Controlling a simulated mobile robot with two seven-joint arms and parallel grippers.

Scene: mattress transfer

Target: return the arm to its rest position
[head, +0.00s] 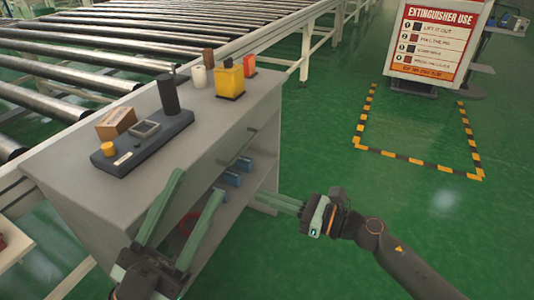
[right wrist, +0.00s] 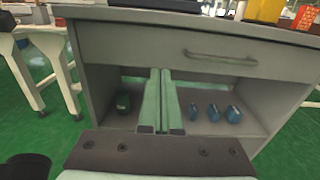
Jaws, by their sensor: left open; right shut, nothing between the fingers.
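My left gripper (head: 200,182) is at the lower left of the head view, open, with its two long green fingers spread and nothing seen between them. It stands in front of the grey cabinet (head: 95,185). My right gripper (head: 258,200) comes in from the lower right, shut and empty. Its fingers point left toward the cabinet's open shelf. In the right wrist view the shut fingers (right wrist: 161,75) point at the open shelf below the drawer (right wrist: 150,48). I cannot tell whether the tips are inside the shelf opening.
A dark tray (head: 150,143), a yellow block (head: 230,80) and a red block (head: 249,66) stand on top. A roller conveyor (head: 75,60) runs behind. Green floor (head: 400,220) is clear at right.

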